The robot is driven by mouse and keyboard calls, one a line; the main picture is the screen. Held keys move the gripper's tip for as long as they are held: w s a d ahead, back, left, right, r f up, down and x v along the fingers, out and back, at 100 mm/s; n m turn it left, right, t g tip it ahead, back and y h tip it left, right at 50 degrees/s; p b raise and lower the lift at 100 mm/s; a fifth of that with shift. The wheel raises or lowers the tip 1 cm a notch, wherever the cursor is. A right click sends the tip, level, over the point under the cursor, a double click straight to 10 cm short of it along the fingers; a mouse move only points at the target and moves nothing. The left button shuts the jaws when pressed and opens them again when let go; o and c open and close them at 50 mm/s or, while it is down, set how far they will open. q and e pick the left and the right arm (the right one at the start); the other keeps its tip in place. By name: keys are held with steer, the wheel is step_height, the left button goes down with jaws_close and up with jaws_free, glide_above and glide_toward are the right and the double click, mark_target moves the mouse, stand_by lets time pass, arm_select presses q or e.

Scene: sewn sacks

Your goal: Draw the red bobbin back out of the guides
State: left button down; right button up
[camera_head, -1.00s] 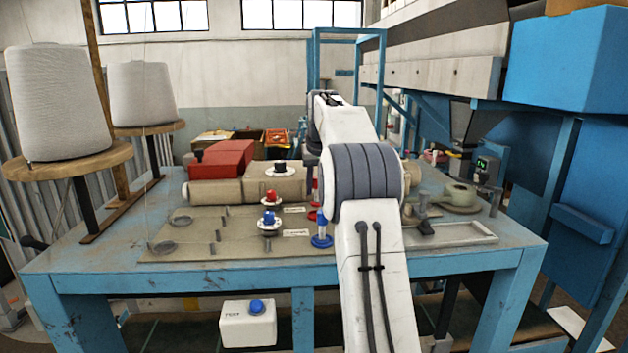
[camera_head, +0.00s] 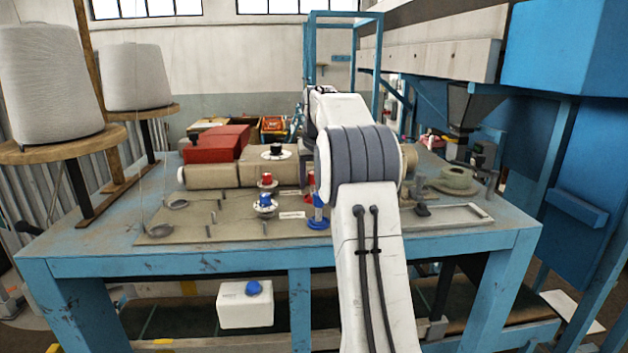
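A red bobbin-like piece (camera_head: 311,181) stands upright on the work table, just left of my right arm and partly hidden by it. A blue bobbin (camera_head: 318,212) with a wide base stands in front of it. Thread guides, small pins and rings (camera_head: 160,230), stand on the flat plate (camera_head: 185,235) to the left. My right gripper (camera_head: 308,160) points down behind my arm, close above the red piece. Its fingers are mostly hidden, and I cannot tell whether it touches the red piece. My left gripper is not in view.
A red knob (camera_head: 267,180) and a blue knob (camera_head: 265,201) sit left of the bobbins. A beige machine body (camera_head: 225,175) with a red block (camera_head: 215,145) lies behind. Large thread cones (camera_head: 48,85) stand at left.

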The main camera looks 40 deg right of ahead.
stand_by(0.3)
steer(key=b+v, duration=0.1)
steer(key=v, duration=0.9)
steer(key=shift+r, duration=0.25)
steer(key=shift+s, duration=0.15)
